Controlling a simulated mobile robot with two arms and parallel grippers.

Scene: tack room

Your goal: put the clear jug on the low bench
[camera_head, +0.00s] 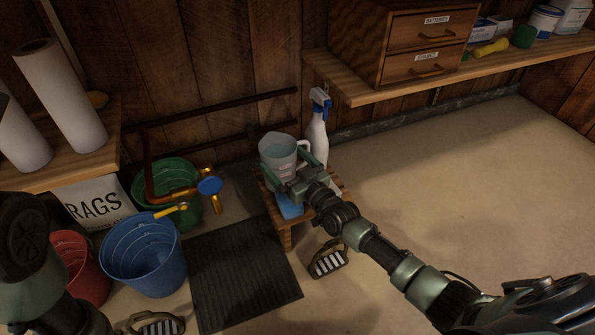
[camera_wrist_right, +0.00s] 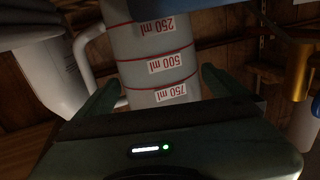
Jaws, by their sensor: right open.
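The clear jug (camera_head: 281,149), with a handle on its right side, stands upright at the low wooden bench (camera_head: 287,236) and appears to rest on its top; its base is hidden behind my gripper. My right gripper (camera_head: 290,166) is open, with one finger on each side of the jug. In the right wrist view the jug (camera_wrist_right: 157,65), with red volume marks, shows upside down between the fingers (camera_wrist_right: 155,95), with a gap visible at the right finger. On the left only my dark arm shows; the left gripper is out of view.
A white spray bottle (camera_head: 316,138) stands close behind the jug, and a blue item (camera_head: 290,208) is at the bench front. A green bucket (camera_head: 165,180), a blue bucket (camera_head: 145,258) and a black mat (camera_head: 245,270) lie left. A stirrup (camera_head: 328,260) is right. Floor farther right is clear.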

